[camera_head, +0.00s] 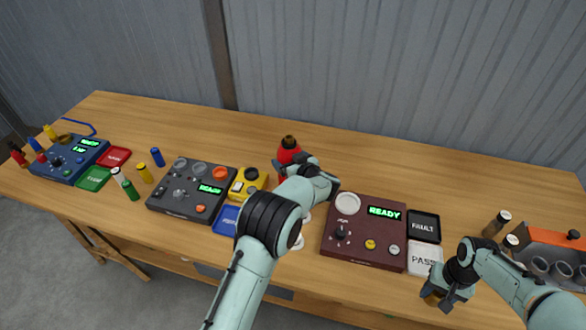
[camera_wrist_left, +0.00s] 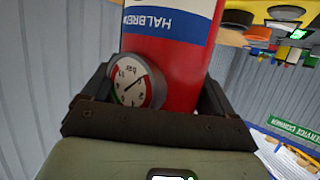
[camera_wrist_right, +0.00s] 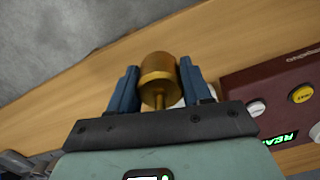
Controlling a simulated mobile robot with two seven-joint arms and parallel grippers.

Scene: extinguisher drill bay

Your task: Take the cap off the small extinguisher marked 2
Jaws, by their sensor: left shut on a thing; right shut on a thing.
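A red extinguisher (camera_head: 288,150) with a dark top stands in the middle of the table in the head view, partly hidden by my left arm. In the left wrist view the red body (camera_wrist_left: 180,75) shows a blue-and-white label and a round gauge (camera_wrist_left: 138,88). My left gripper (camera_wrist_left: 155,98) is shut around it. No number 2 shows on it. My right gripper (camera_head: 437,296) is near the table's front edge at the right. In the right wrist view it is shut on a brass-coloured knob-shaped piece (camera_wrist_right: 157,72) with a narrower stem.
A maroon panel (camera_head: 365,248) reading READY stands between my grippers, with FAULT (camera_head: 424,226) and PASS (camera_head: 424,257) trays beside it. An orange rack (camera_head: 560,238) with cups and dark bottles (camera_head: 494,224) is at the right. A grey panel (camera_head: 160,204) is left. The back right is clear.

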